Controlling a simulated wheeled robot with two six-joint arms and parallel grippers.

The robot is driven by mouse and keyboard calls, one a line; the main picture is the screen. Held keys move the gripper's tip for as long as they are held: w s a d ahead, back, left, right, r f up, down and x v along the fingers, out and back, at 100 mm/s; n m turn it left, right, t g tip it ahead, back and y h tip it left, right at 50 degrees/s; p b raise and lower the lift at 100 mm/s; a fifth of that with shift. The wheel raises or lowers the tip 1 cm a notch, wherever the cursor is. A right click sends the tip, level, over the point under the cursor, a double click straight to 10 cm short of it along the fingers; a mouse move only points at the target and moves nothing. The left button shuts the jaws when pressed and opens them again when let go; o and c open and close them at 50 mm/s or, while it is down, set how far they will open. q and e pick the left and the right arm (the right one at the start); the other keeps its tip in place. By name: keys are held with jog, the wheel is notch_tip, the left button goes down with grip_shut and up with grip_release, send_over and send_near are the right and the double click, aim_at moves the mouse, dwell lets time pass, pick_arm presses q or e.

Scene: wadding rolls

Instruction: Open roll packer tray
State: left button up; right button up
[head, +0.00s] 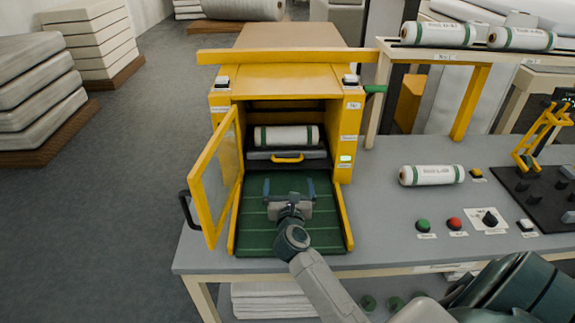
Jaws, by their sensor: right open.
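The roll packer (280,75) is a yellow machine on the grey table, with its glazed door (216,175) swung open to the left. Inside is a grey tray (260,155) with a yellow handle (288,160) on its front. A white roll with green bands (287,136) lies on or just behind the tray. My right gripper (289,184) is open and empty above the green ribbed bed (270,237) in front of the tray. Its fingers point at the handle, apart from it. My left gripper is not in view.
A loose roll (431,175) lies on the table to the right, near green (423,225) and red (454,223) buttons and a black knob (490,218). Two rolls rest on a raised shelf (470,55). The open door borders the left side of the bed.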

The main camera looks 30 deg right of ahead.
aim_at(287, 162)
jog(key=p+x, duration=0.1)
jog(key=x, duration=0.8)
jog(key=shift+w+d, duration=0.15)
jog(key=shift+w, duration=0.2)
jog(key=c, duration=1.1)
jog(key=shift+s+a+p, duration=0.2)
jog(key=shift+s+p, duration=0.1)
jog(key=shift+s, duration=0.05)
jog(key=p+v, duration=0.1)
jog(key=v, duration=1.7)
jog(key=shift+s, duration=0.2)
jog(key=o, duration=1.1)
